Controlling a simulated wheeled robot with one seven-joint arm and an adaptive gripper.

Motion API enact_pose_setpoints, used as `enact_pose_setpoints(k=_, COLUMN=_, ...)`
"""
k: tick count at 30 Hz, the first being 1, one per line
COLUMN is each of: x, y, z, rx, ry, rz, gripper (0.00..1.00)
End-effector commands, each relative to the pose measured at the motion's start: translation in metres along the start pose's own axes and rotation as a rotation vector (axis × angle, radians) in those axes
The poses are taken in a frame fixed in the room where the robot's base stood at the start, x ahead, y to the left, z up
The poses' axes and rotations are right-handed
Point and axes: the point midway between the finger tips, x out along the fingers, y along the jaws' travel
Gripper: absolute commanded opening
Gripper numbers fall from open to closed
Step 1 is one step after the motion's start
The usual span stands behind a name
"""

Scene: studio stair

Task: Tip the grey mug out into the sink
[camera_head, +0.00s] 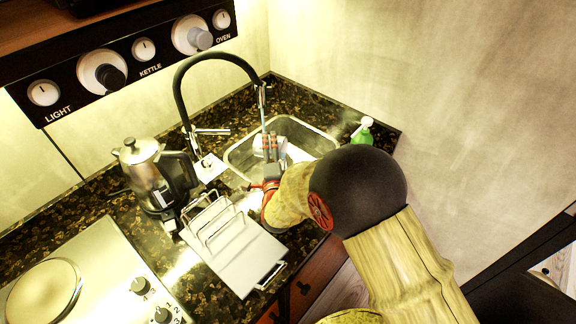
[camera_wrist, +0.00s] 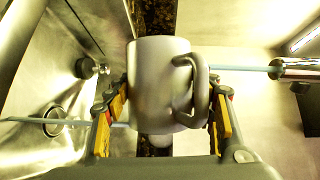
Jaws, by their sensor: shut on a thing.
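My gripper (camera_wrist: 168,108) is shut on the grey mug (camera_wrist: 155,82), with a yellow-padded finger on each side of it. The mug's handle faces the right finger in the wrist view. Its inside is hidden. In the head view the mug (camera_head: 258,146) is a small pale shape at the left part of the sink (camera_head: 319,140), partly hidden by my gripper (camera_head: 270,152). Judged against the tap and basin, the mug looks tipped on its side; I cannot tell the exact angle. The sink's metal wall and drain (camera_wrist: 54,120) show left in the wrist view.
A black arched tap (camera_head: 179,85) stands behind the sink; its spout (camera_wrist: 295,69) and a thin pale-blue stream are close to the mug. A green bottle (camera_head: 363,131) stands right of the sink. A metal kettle (camera_head: 146,172) and a wire rack (camera_head: 222,228) stand left.

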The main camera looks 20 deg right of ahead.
Motion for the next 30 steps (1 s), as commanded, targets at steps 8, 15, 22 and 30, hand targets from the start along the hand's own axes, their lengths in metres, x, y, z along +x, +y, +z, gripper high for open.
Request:
enact_pose_setpoints(k=8, x=0.000, y=-0.002, z=-0.001, rx=0.029, ry=-0.001, rz=-0.014, gripper=0.14)
enact_pose_setpoints(k=15, x=0.000, y=-0.003, z=-0.002, rx=0.052, ry=-0.002, rz=-0.024, gripper=0.14)
enact_pose_setpoints(k=22, x=-0.001, y=-0.006, z=-0.001, rx=0.026, ry=-0.002, rz=-0.009, gripper=0.14)
enact_pose_setpoints(k=30, x=0.005, y=0.000, z=0.012, rx=-0.167, ry=0.002, rz=0.071, gripper=0.14)
